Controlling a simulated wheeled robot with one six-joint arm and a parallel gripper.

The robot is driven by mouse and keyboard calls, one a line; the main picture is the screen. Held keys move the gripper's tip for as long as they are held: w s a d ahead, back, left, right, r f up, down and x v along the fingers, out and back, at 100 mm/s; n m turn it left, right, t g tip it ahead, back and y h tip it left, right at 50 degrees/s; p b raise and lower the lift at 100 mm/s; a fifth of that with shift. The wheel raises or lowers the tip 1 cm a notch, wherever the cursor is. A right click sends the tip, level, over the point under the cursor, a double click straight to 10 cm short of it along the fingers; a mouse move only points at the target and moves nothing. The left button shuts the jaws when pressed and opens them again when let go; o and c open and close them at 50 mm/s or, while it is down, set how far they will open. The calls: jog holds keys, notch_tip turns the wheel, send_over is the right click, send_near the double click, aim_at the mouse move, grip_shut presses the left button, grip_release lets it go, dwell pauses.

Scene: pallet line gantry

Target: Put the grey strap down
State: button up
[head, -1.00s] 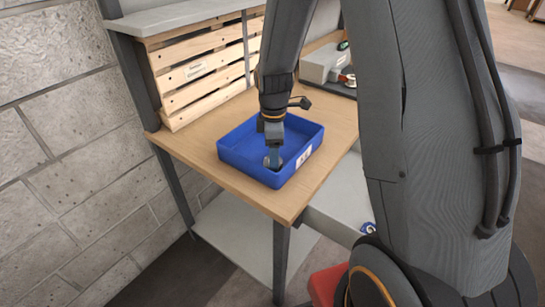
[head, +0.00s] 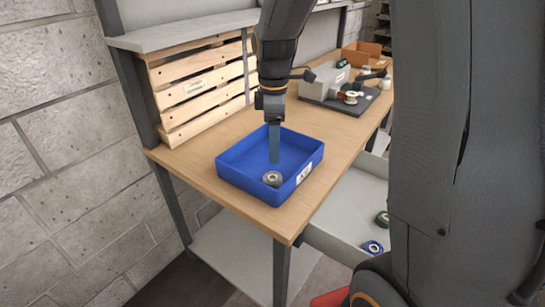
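The grey strap (head: 272,179), a small roll with a pale centre, lies in the front corner of the blue bin (head: 233,179) on the workbench. My gripper (head: 274,158) points down into the bin, just above and behind the roll in the picture. A small gap shows between the fingertips and the roll. The fingers are seen edge-on as one blue-grey strip, so their opening is hidden. The rest of the bin floor looks empty.
Wooden slats (head: 200,85) stand behind the bin at the left. A grey machine (head: 322,82) on a dark mat and an open cardboard box (head: 361,55) stand farther along the bench (head: 325,166). Coloured rolls (head: 373,247) lie in a grey tray below the bench edge.

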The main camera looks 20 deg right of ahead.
jog(key=s+f+m, duration=0.4)
jog(key=s+m, duration=1)
jog(key=s, duration=0.2)
jog(key=shift+s+a+m+t, duration=0.2)
jog(key=shift+m+t, duration=0.1)
jog(key=shift+m, duration=0.1)
jog(key=shift+c, duration=0.2)
